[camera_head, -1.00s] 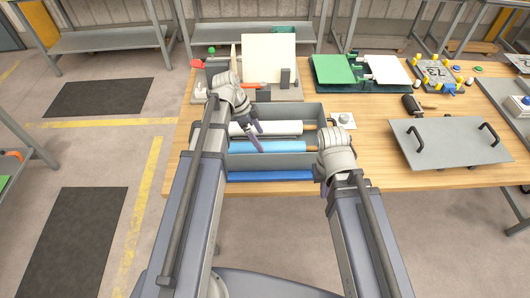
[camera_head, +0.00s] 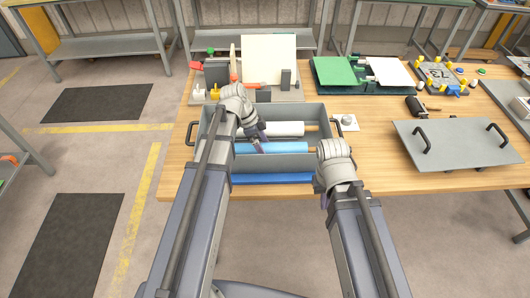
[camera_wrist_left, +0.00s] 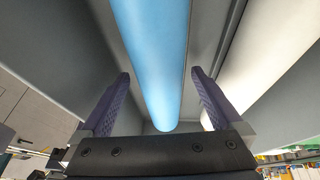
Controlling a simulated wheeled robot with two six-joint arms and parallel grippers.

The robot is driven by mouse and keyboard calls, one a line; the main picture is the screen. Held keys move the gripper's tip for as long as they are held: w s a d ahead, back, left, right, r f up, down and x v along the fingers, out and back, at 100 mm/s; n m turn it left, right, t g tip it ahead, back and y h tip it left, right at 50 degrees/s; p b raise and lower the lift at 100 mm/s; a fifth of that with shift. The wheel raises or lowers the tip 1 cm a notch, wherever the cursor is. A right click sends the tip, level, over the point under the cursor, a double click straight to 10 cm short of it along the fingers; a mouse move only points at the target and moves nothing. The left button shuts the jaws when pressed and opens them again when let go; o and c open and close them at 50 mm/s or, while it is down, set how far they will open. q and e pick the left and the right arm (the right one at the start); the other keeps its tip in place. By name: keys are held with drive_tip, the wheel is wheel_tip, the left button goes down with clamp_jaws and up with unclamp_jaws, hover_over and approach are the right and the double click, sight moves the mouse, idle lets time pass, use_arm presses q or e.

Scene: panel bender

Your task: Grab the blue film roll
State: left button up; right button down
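The blue film roll (camera_head: 272,147) lies lengthwise in the grey bin (camera_head: 275,162), in front of a white roll (camera_head: 285,129). In the left wrist view the blue film roll (camera_wrist_left: 157,55) runs between the two purple fingers of my left gripper (camera_wrist_left: 160,90). These fingers are spread with gaps on both sides of the roll. In the head view my left gripper (camera_head: 256,138) is over the left part of the bin, its tips near the blue roll's left end.
The bin has a handle at each end and a blue strip (camera_head: 272,178) along its front. A grey lid with two handles (camera_head: 455,143) lies to the right. A fixture with a white panel (camera_head: 268,58) stands behind the bin. Bare wood shows between bin and lid.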

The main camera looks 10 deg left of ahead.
use_arm(q)
clamp_jaws()
idle(0.6)
drive_tip(key=shift+r, duration=0.1)
